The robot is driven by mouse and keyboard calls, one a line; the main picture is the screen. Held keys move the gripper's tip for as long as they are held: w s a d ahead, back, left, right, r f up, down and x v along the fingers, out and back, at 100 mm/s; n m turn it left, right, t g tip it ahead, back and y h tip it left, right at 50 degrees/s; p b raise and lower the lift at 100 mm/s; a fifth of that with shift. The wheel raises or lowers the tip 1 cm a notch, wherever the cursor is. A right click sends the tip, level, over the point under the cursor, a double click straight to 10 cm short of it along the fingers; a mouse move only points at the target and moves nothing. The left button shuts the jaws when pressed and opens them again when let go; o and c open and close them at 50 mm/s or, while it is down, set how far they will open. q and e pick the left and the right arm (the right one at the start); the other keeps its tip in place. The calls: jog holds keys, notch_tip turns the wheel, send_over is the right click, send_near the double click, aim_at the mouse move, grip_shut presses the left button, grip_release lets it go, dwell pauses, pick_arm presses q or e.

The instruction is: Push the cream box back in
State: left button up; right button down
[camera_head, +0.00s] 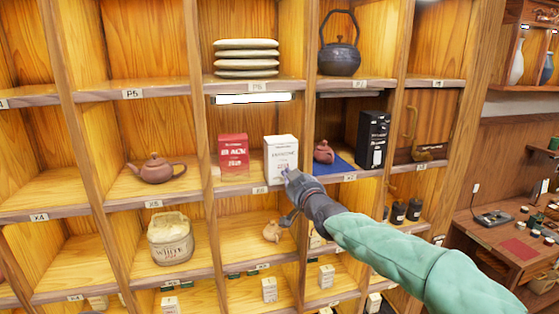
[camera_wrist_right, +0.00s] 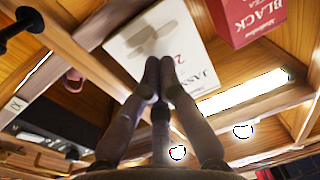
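The cream box (camera_head: 281,150) stands upright on a middle shelf, near the front edge and right of the red box (camera_head: 233,153). Its printed front fills the upper middle of the right wrist view (camera_wrist_right: 197,62). My right gripper (camera_head: 289,174) is in front of the box's lower front face. In the right wrist view its fingertips (camera_wrist_right: 160,62) are together with nothing between them, and overlap the box front. I cannot tell for sure whether they touch it. My left gripper is not in view.
A shelf post separates this compartment from the one at right, with a small clay teapot (camera_head: 323,152) and a black box (camera_head: 373,139). A brown teapot (camera_head: 157,169) sits at left. Stacked tea cakes (camera_head: 246,58) and an iron kettle (camera_head: 339,58) are above.

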jog(key=shift+p+x, duration=0.8)
jog(key=shift+x, duration=2.6)
jog(key=shift+s+d+b, duration=0.2)
jog(key=shift+s+b, duration=0.2)
jog(key=shift+s, duration=0.15)
jog(key=shift+b+v, duration=0.8)
jog(key=shift+v, duration=1.4)
jog(key=b, duration=0.2)
send_near(282, 168)
jog(key=shift+s+d+f, duration=0.2)
jog(key=shift+s+d, duration=0.15)
jog(key=shift+s, duration=0.35)
jog(key=shift+s+d+f, duration=0.15)
jog(key=shift+s+d, duration=0.2)
jog(key=shift+s, duration=0.35)
jog(key=shift+w, duration=0.1)
